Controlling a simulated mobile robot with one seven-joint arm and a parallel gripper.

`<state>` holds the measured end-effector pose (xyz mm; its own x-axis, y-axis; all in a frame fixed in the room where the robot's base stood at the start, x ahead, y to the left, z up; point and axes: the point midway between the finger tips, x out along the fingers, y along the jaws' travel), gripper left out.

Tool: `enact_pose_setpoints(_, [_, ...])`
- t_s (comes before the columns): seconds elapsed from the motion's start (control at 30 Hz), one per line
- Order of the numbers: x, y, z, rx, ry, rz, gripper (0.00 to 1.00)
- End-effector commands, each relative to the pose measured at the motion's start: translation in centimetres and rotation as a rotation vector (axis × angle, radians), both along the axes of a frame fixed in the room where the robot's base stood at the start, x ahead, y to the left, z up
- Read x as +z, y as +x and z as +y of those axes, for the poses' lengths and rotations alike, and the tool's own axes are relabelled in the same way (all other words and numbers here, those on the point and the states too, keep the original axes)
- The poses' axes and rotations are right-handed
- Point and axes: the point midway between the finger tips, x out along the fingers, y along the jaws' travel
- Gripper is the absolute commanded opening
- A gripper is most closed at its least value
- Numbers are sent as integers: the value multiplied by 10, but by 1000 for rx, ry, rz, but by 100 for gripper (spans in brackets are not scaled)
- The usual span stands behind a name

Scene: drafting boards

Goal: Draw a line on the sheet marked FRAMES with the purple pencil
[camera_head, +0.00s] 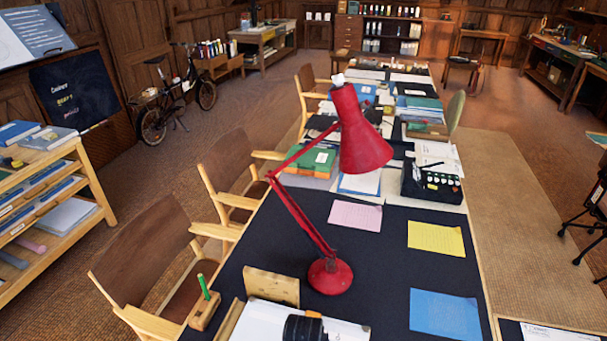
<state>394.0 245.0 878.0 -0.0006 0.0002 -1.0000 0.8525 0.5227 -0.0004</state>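Three coloured sheets lie on the dark table top (390,262): a pink sheet (355,215), a yellow sheet (436,237) and a blue sheet (445,314). Their writing is too small to read, so I cannot tell which is marked FRAMES. A green pencil (204,287) stands upright in a small wooden block (203,312) at the table's left edge. I see no purple pencil. My gripper is not in view.
A red desk lamp (330,276) stands mid-table, its arm leaning over the left side. A wooden block (271,288), white papers (258,320) and a black cylinder (303,328) are near the front. A black typewriter (432,183) stands behind the sheets. Chairs (150,255) line the left side.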

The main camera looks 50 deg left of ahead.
Motion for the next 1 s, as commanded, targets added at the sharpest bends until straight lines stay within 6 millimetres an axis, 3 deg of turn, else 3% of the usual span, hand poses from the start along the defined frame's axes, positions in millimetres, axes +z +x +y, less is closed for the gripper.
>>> enact_pose_setpoints(1.0, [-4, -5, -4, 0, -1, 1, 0])
